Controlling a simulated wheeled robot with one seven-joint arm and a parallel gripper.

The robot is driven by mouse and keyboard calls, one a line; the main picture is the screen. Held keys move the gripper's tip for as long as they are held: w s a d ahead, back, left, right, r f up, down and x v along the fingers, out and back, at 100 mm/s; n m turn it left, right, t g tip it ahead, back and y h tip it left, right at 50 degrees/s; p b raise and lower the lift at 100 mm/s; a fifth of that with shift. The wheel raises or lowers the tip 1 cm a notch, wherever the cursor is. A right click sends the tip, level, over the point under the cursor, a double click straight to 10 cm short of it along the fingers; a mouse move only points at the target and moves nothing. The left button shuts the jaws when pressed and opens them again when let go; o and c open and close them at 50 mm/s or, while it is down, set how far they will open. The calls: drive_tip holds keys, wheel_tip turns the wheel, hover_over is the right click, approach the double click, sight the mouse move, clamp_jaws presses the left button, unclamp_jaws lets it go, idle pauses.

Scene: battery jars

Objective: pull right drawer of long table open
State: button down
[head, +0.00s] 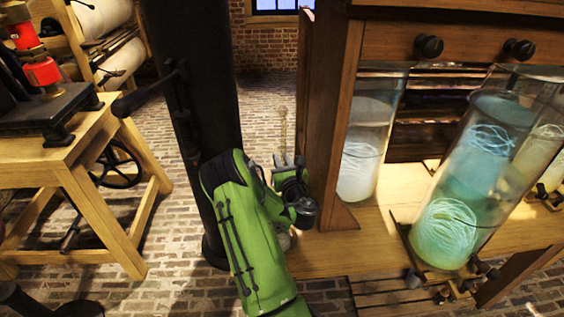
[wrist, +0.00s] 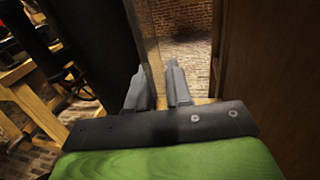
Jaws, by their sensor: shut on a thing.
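A wooden table (head: 330,252) with a tall upright frame stands at the right of the head view. A drawer front (head: 460,38) with round black knobs (head: 429,45) runs across the upper frame; I cannot tell whether it is the right drawer of the long table. My gripper (head: 287,160), at the end of my green arm, is just left of the frame's side panel. In the wrist view my gripper's two grey fingers (wrist: 160,82) stand a small gap apart.
Glass jars with coiled strands (head: 447,232) stand on the table, right of my arm. A black column (head: 196,110) rises close to its left. A wooden stand with a press (head: 60,145) is at the far left. Brick floor (head: 268,95) is clear behind.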

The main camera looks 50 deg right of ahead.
wheel_tip(320, 180, up, 28)
drive_tip(key=p, duration=1.8)
drive_tip(key=shift+f, duration=0.2)
